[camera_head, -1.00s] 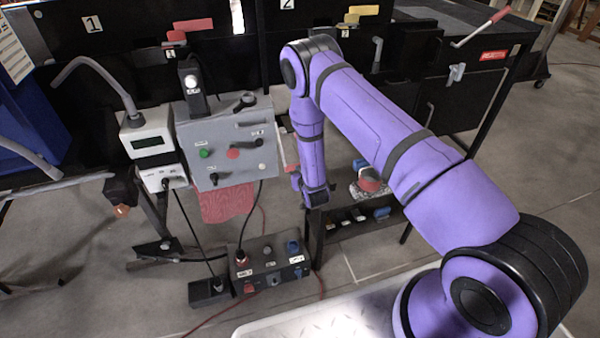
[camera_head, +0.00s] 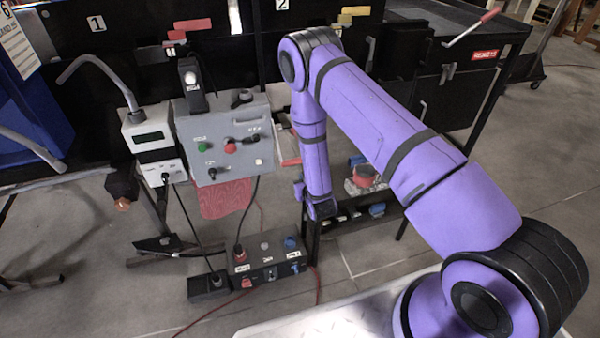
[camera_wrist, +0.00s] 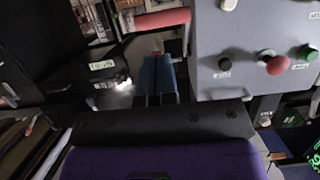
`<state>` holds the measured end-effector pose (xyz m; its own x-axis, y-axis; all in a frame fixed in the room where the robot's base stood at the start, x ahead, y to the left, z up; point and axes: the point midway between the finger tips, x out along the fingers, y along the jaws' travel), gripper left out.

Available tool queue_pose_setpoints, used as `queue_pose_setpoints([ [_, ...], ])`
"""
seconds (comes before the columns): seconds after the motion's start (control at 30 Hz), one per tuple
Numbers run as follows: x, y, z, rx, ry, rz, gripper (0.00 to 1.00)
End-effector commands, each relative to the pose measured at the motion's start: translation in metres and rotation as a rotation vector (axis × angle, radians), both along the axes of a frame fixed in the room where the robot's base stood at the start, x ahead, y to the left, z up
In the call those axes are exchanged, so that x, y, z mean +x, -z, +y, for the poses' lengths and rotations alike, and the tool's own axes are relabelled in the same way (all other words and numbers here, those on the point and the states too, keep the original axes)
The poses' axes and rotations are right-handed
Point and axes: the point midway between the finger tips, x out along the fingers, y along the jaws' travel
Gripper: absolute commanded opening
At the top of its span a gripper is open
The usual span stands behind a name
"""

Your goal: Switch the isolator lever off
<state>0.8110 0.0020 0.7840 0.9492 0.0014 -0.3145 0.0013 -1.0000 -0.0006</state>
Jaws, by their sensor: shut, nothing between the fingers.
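The grey control box (camera_head: 262,135) stands left of my arm in the head view. A red handle (camera_head: 290,162), which looks like the isolator lever, sticks out sideways from the box's right side. In the wrist view the scene looks upside down; the red handle (camera_wrist: 163,19) lies roughly level at the top, beside the grey box (camera_wrist: 210,60). My gripper (camera_wrist: 156,60) is shut and empty, its blue fingers side by side. The fingertips appear just below the handle in that picture; I cannot tell whether they touch it. In the head view the fingers are hidden behind my wrist.
The box face carries a red button (camera_head: 230,148), a green button (camera_head: 202,147) and dark knobs. A black switch box (camera_head: 262,272) with cables lies on the floor. A low shelf (camera_head: 345,228) with small parts stands beside my wrist. Another red-tipped lever (camera_head: 472,27) is at upper right.

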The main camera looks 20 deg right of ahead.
Motion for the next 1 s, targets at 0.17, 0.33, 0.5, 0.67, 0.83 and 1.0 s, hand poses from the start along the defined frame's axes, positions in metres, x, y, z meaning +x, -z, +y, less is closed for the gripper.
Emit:
queue_pose_setpoints([
  [0.17, -0.02, 0.001, 0.0, 0.0, 0.001, 0.001, 0.0],
  [0.33, -0.026, 0.0, 0.0, 0.0, 0.001, 0.0, 0.0],
  [0.5, -0.027, 0.0, 0.0, 0.0, 0.001, 0.0, 0.0],
  [0.67, -0.026, 0.0, 0.0, 0.0, 0.001, 0.0, 0.0],
  [0.83, -0.026, -0.001, 0.0, 0.0, 0.001, 0.0, 0.0],
  [1.0, -0.013, -0.023, 0.0, 0.01, 0.008, 0.018, 0.0],
])
